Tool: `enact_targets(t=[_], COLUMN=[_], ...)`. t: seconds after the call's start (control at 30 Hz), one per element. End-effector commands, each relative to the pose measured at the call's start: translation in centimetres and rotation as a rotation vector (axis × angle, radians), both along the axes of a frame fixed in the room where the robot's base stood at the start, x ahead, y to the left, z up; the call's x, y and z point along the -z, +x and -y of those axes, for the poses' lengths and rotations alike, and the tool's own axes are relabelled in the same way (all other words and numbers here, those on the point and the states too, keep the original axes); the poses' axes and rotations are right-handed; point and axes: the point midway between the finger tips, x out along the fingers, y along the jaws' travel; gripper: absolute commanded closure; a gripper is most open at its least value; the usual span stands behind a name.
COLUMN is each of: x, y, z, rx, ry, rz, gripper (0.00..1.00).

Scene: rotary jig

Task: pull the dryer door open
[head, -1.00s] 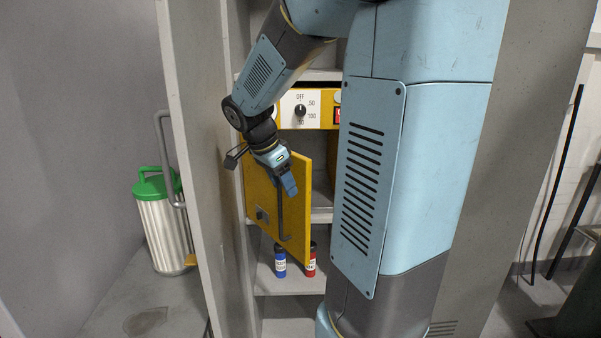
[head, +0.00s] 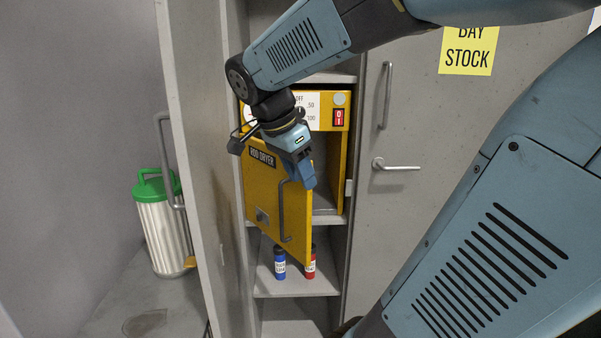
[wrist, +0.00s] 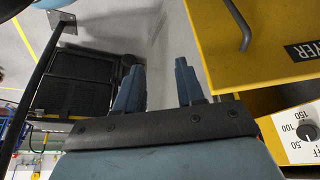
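The yellow rod dryer (head: 341,150) sits on a shelf inside a grey cabinet. Its door (head: 262,190) stands ajar, swung out toward the front, with a gap into the dark-grey interior at its right. The door's grey bar handle (head: 285,215) shows below my gripper. My gripper (head: 308,180) hangs in front of the door's upper right. In the wrist view my gripper (wrist: 160,88) is open, its two blue fingers apart with nothing between them. The handle (wrist: 240,25) and yellow door (wrist: 275,50) lie to the right, outside the fingers.
A blue bottle (head: 280,262) and a red bottle (head: 310,262) stand on the shelf below. The open cabinet door (head: 195,150) bounds the left; a closed cabinet door (head: 400,130) is at right. A green-lidded bin (head: 160,225) stands at far left.

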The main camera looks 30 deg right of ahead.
Motion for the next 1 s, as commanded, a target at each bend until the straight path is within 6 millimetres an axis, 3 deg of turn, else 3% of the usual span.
enact_targets(t=[0.37,0.57,0.77,1.0], x=[-0.2,0.0,1.2,2.6], y=[-0.5,-0.3,0.4,1.8], z=[-0.1,0.1,0.9,2.3], rx=[0.000,-0.025,-0.180,-0.444], ry=[0.000,0.020,0.136,0.330], rz=[-0.001,-0.026,-0.141,-0.234], gripper=[0.62,0.79,0.98,1.00])
